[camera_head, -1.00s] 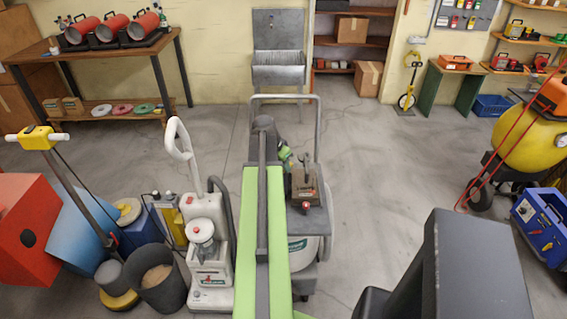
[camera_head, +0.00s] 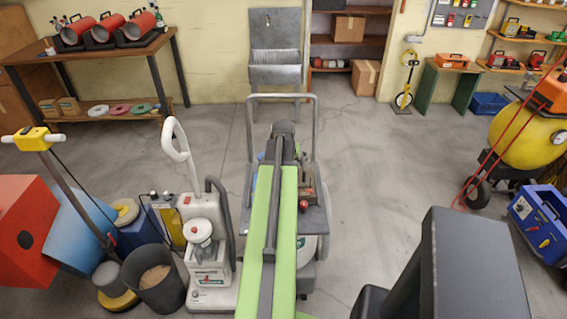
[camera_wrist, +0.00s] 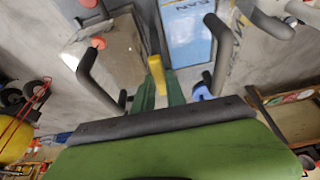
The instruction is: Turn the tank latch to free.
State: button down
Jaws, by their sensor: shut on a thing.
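The machine with the tank stands in the middle of the head view, with a grey push frame (camera_head: 314,130) and a red knob (camera_head: 304,205) on its top. My arm covers much of its top, so my gripper and the latch are hidden there. In the wrist view my gripper (camera_wrist: 161,88) has its two green fingers close together on a yellow piece (camera_wrist: 157,69), which looks like the tank latch. A blue labelled panel (camera_wrist: 187,30) lies just beyond it. I cannot read which setting the latch is at.
In the wrist view, dark bent bars (camera_wrist: 86,72) flank the fingers, and a red knob (camera_wrist: 98,42) is at upper left. A white upright cleaner (camera_head: 206,245) stands close left of my arm. The floor (camera_head: 370,180) to the right is mostly clear.

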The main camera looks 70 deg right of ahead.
jog(key=shift+w, duration=0.25)
dwell(0.3)
jog(key=c, duration=1.4)
grip_release()
jog(key=shift+w, duration=0.1)
jog(key=shift+o, duration=0.2)
jog(key=p+v, duration=1.6)
jog(key=v, duration=0.1)
jog(key=shift+s+r, duration=0.2)
jog(key=shift+s, duration=0.1)
jog(key=shift+d, duration=0.1)
